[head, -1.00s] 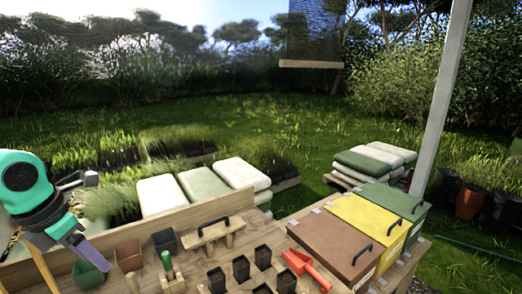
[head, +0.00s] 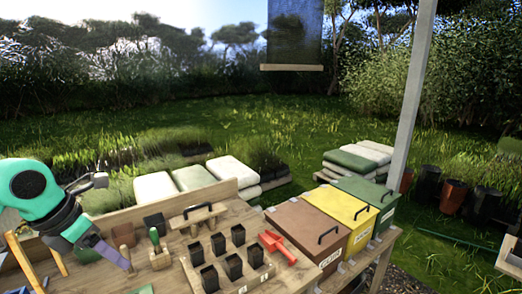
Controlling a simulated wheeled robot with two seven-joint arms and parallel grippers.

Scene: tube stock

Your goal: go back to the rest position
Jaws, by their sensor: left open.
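My left gripper (head: 108,250) hangs at the lower left of the head view, at the end of my teal and black arm. Its purple finger part points down and to the right, over the left end of the wooden workbench (head: 218,224). The jaws are open and I see nothing held in them. Part of the gripper is hidden by the arm. My right gripper is not in view.
On the bench are a block of black pots (head: 238,235), a red scoop (head: 277,246), a green-handled tool (head: 155,238) and a wooden float (head: 198,214). Brown (head: 302,229), yellow (head: 338,206) and green (head: 368,193) lidded bins stand right. A grey post (head: 411,100) rises behind.

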